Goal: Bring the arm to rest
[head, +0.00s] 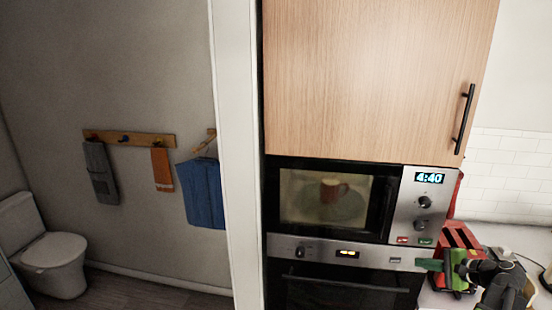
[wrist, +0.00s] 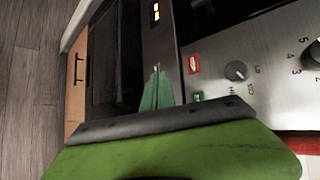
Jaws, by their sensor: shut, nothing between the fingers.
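My gripper (head: 420,264) shows at the lower right in the head view, with green fingers pointing left. It is held in front of the oven's top panel, just below the microwave's buttons. In the wrist view its green fingers (wrist: 157,70) are together and empty, beside the red button (wrist: 193,64) and the green button (wrist: 197,96). I cannot tell whether the tips touch anything. My arm reaches in from the lower right corner.
The microwave (head: 394,210) is closed, its display reads 4:40, and a reddish mug (head: 333,190) stands inside. An oven (head: 340,283) is below. A red toaster (head: 458,236) stands on the counter beside my gripper. A white door frame (head: 236,150) stands left.

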